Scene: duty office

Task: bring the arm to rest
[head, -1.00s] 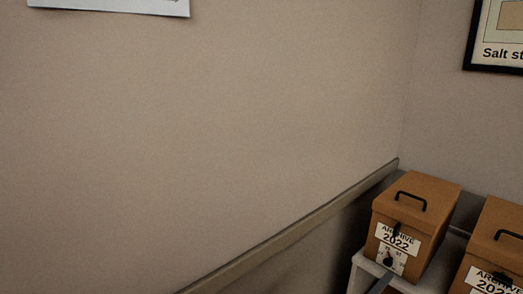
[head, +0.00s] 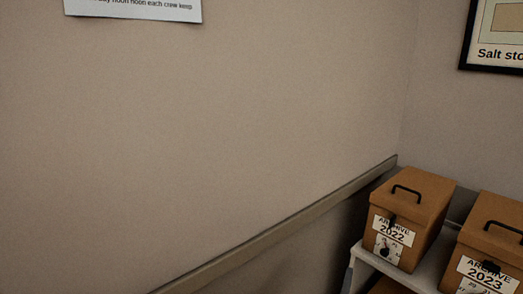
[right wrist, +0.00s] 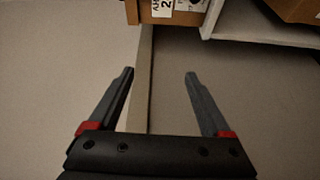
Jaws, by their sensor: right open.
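My right gripper (right wrist: 160,73) is open in the right wrist view, with its two dark fingers spread and nothing between them. Red bands mark the base of each finger. I cannot make out the right gripper in the head view now. My left gripper is in neither view.
Archive boxes 2022 (head: 415,205) and 2023 (head: 495,235) stand on a white shelf (head: 362,258) at the lower right. The shelf edge also shows in the right wrist view (right wrist: 265,37). A wall rail (head: 290,225) runs diagonally. The wall left is bare below a paper notice (head: 133,10).

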